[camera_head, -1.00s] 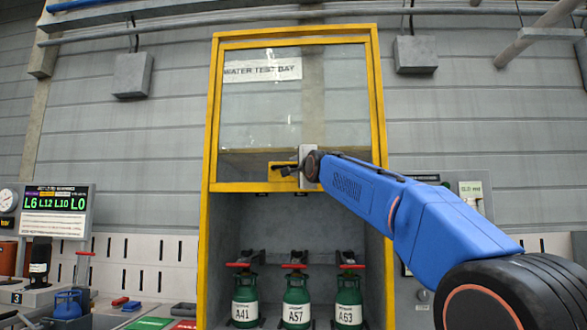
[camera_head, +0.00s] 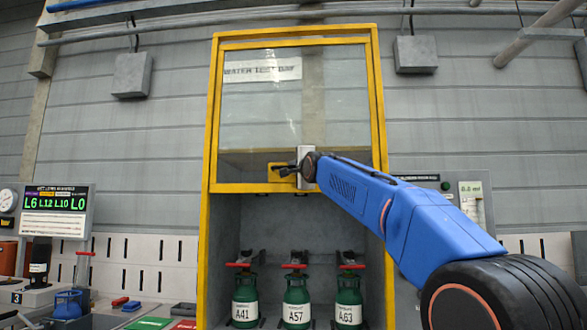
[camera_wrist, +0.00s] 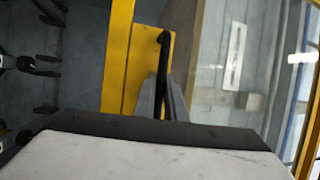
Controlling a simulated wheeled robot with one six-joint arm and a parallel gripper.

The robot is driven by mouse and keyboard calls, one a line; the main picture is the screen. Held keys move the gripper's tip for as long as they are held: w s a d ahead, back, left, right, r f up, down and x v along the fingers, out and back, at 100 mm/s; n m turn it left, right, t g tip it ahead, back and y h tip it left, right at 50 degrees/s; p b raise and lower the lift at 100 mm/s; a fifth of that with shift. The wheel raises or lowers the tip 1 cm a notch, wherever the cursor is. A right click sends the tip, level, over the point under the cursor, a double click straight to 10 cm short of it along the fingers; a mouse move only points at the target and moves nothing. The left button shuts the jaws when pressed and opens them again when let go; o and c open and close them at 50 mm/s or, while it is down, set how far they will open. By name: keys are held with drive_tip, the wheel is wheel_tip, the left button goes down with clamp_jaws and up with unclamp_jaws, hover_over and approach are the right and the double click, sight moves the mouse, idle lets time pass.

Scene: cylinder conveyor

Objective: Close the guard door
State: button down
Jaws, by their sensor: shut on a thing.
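The guard door (camera_head: 235,187) is a clear pane in a yellow frame. It stands raised in the upper half of a tall yellow-framed bay, and the lower half of the bay is open. My gripper (camera_head: 291,170) is at the door's bottom rail, at the yellow handle plate. In the wrist view my gripper (camera_wrist: 163,100) has its grey fingers shut on the black bar handle (camera_wrist: 164,60). The bar runs between the fingers, and its lower end is hidden by my wrist. The yellow rail (camera_wrist: 117,55) is beside it.
Green cylinders A41 (camera_head: 244,302), A57 (camera_head: 296,302) and A63 (camera_head: 348,302) stand inside the bay below the door. A display panel (camera_head: 56,211) is at left. Grey boxes hang on the wall at both sides.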

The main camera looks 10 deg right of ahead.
wheel_tip(320, 180, down, 55)
drive_tip(key=shift+f, duration=0.2)
drive_tip(key=c, duration=1.8)
unclamp_jaws()
drive_tip(key=shift+f, duration=0.1)
drive_tip(key=shift+s, duration=0.1)
drive_tip(key=v, duration=1.7)
drive_tip(key=shift+s, duration=0.1)
